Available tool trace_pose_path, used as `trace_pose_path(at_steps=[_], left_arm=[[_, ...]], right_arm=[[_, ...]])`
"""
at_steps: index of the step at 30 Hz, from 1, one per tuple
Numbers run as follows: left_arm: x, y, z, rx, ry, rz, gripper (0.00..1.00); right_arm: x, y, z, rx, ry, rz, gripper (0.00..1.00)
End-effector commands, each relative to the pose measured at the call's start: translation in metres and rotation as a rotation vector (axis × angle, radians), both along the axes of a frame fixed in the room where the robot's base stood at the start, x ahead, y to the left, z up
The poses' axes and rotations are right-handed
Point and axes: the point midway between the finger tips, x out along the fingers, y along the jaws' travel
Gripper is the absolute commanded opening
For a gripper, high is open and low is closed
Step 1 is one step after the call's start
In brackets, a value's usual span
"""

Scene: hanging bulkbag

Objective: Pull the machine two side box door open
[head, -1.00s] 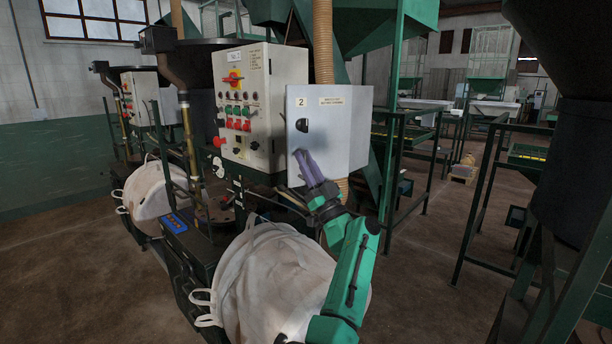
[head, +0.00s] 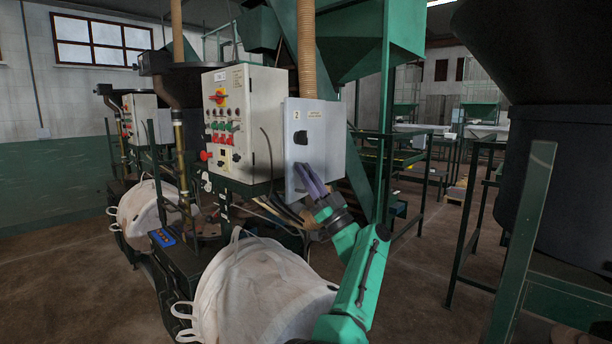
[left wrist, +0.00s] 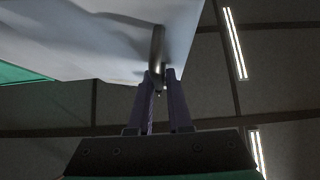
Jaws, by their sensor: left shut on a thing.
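The machine two side box (head: 328,135) is a pale grey metal box to the right of the control cabinet. My left gripper (head: 308,180), with purple fingers, is at the lower part of this face. In the left wrist view, the pale panel (left wrist: 95,40) fills the upper left. A curved metal piece (left wrist: 157,48) at its edge meets the fingertips (left wrist: 162,76), which are shut on it. Whether the door stands ajar is hard to tell. My right gripper is not in view.
The control cabinet (head: 250,115) with switches stands left of the box. A white bulk bag (head: 262,295) hangs below, close to my left arm. Green frames and a dark drum (head: 560,160) stand on the right. Brown floor (head: 420,285) is clear between them.

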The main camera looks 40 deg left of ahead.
Motion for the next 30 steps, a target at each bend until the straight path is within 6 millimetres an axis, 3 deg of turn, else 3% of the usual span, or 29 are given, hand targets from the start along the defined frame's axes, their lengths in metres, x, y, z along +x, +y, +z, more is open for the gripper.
trace_pose_path(at_steps=[10, 11, 12, 13, 23, 26, 30], left_arm=[[0.002, -0.002, 0.002, 0.003, 0.004, -0.008, 0.00], [0.002, -0.002, 0.002, 0.003, 0.004, -0.008, 0.25], [0.002, -0.002, 0.002, 0.003, 0.003, -0.008, 0.40], [0.002, -0.002, 0.002, 0.003, 0.003, -0.008, 0.42], [0.001, -0.003, -0.002, 0.002, 0.002, -0.005, 0.42], [0.000, -0.012, -0.013, 0.002, 0.002, -0.006, 0.42], [-0.001, -0.038, -0.043, 0.001, 0.005, -0.008, 0.42]], right_arm=[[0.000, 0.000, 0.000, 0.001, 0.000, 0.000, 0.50], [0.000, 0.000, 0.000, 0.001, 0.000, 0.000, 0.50], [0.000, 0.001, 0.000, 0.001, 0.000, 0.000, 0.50], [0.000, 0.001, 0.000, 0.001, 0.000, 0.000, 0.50], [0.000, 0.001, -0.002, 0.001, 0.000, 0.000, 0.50], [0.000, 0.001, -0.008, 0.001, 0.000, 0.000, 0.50], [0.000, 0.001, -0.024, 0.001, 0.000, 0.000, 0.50]])
